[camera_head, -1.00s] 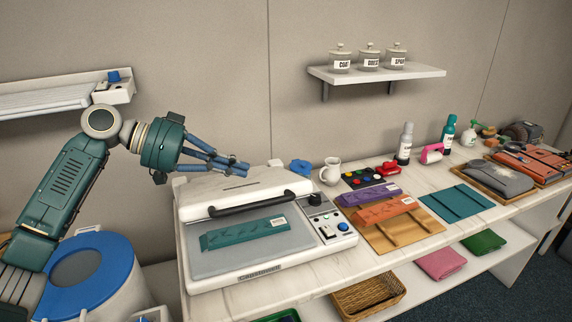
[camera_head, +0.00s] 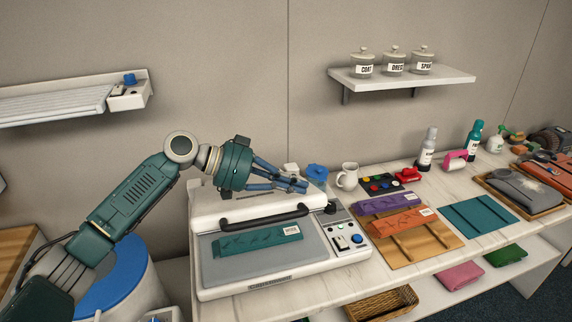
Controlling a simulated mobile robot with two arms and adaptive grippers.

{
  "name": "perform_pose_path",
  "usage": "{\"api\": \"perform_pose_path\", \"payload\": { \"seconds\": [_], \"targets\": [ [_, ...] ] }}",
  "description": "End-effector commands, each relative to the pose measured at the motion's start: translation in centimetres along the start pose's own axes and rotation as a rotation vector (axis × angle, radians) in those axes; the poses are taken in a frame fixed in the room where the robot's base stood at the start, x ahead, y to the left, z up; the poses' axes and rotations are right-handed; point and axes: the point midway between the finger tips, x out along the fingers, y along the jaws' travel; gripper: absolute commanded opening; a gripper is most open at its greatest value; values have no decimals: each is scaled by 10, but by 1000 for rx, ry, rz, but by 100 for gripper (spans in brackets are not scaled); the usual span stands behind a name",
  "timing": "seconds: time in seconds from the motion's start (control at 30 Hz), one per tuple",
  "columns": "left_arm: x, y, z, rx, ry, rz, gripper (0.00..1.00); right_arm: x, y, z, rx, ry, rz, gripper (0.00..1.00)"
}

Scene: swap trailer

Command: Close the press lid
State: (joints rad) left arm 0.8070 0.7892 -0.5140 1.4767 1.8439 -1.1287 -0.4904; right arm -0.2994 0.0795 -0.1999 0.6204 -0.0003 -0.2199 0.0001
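The press (camera_head: 212,284) stands on the white counter, with a grey bed and a control panel with knobs on its right. Its white lid (camera_head: 247,205) is up and tilted back, with a black handle (camera_head: 264,217) along its front edge. A teal packet (camera_head: 255,241) with a white label lies on the bed. My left gripper (camera_head: 303,186) is over the upper right part of the lid, behind the handle. Its fingers point right; whether they touch the lid or are open or shut cannot be told. My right gripper is not in view.
A blue knobbed item (camera_head: 317,174) and a white jug (camera_head: 347,176) stand behind the press. Purple (camera_head: 391,202) and orange (camera_head: 402,222) packets lie on a wooden board to its right. A wall shelf (camera_head: 404,77) holds jars. A wicker basket (camera_head: 380,303) sits below.

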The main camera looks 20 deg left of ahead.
Motion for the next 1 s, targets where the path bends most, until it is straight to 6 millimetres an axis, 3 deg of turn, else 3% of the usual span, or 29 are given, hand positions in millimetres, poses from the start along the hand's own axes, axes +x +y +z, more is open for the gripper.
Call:
{"api": "perform_pose_path", "payload": {
  "seconds": [0.2,0.57,0.67,1.0],
  "targets": [
    [4,0,14,1,1,0,0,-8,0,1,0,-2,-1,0],
    [4,0,17,3,2,-1,0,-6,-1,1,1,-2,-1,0],
    [9,-2,26,19,0,-7,0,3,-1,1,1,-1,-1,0],
    [39,-12,89,189,-2,-90,0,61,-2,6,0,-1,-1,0]
  ]
}}
